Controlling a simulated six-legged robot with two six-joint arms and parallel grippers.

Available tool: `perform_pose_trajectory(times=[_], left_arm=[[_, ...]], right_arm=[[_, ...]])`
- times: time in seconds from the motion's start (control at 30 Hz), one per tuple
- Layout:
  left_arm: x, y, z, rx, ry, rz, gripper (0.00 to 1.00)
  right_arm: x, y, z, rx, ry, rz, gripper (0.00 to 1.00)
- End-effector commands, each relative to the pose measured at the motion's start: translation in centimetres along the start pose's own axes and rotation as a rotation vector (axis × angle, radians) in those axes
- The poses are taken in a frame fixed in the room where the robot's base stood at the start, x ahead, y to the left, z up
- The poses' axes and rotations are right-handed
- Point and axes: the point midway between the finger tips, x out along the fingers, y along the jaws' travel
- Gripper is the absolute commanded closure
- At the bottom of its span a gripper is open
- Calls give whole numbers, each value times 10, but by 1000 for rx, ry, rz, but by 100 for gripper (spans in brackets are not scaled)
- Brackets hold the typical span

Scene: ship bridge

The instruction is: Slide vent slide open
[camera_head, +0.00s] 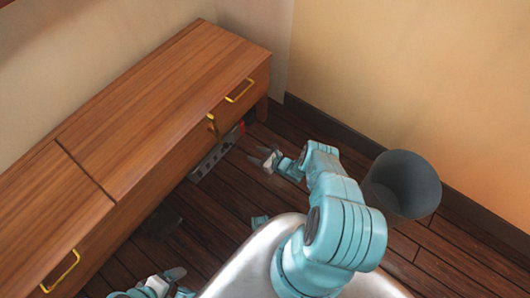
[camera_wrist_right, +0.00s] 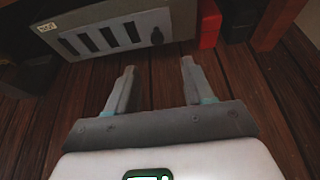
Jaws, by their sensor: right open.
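The vent (camera_head: 207,162) is a grey slotted panel low under the wooden cabinet in the head view. In the right wrist view the vent (camera_wrist_right: 112,32) shows several dark upright slots, with a small dark knob (camera_wrist_right: 157,36) near its right end. My right gripper (camera_head: 267,158) is open and empty, to the right of the vent and apart from it. In the right wrist view its fingers (camera_wrist_right: 157,67) point toward the vent, with floor between them. My left gripper (camera_head: 174,283) is at the bottom edge of the head view, partly cut off; its jaw state is unclear.
The wooden cabinet (camera_head: 150,105) with yellow handles runs along the left wall. A red object (camera_wrist_right: 209,22) stands just right of the vent. A dark grey bin (camera_head: 402,184) stands by the right wall. Plank floor (camera_head: 225,205) lies clear before the vent.

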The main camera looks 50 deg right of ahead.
Motion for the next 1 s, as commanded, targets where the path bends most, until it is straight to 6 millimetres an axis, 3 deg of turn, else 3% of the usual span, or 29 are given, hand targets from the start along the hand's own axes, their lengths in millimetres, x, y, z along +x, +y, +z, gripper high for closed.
perform_pose_trajectory(times=[0.1, 0.3, 0.87, 1.0], left_arm=[[-15, 5, 0, -1, 0, 0, 17], [-20, 7, 0, -1, 1, 0, 17], [-20, 7, 0, -2, 1, 0, 17], [-30, 11, 0, -2, 1, 0, 17]], right_arm=[[-27, -1, 4, 2, 1, -2, 48], [-46, -1, 0, 0, 0, -1, 48], [-48, -1, -1, -1, 0, 0, 48], [-52, -1, 10, -1, -1, 0, 48]])
